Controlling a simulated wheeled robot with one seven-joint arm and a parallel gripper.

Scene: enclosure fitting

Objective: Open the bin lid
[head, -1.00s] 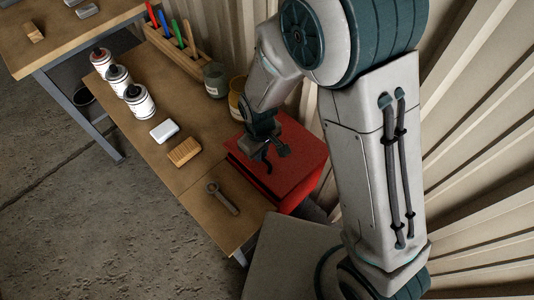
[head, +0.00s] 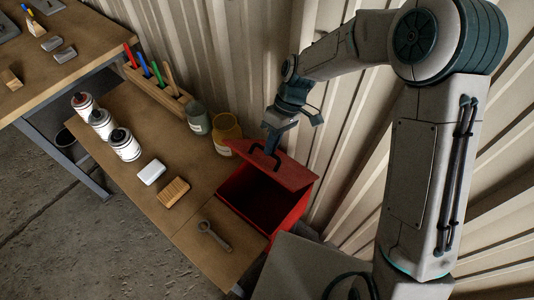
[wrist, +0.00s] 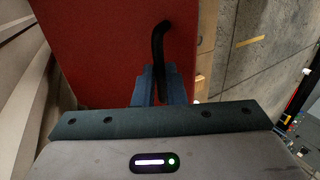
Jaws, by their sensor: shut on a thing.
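The red bin (head: 291,220) stands at the right end of the workbench, with its dark inside showing. Its red lid (head: 292,174) is raised and tilted up toward the corrugated wall. The lid carries a black handle (head: 256,152). My gripper (head: 272,143) is shut on this handle at the raised lid. In the wrist view, my gripper's fingers (wrist: 158,86) close around one part of the black handle (wrist: 157,45), with the red lid (wrist: 95,50) filling the left side behind it. The exact contact is partly hidden by the fingers.
A wrench (head: 214,236), a wooden block (head: 173,192) and a white block (head: 151,172) lie on the workbench (head: 180,238) left of the bin. Jars (head: 227,130) stand behind it. The corrugated wall (head: 345,110) is close behind the lid.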

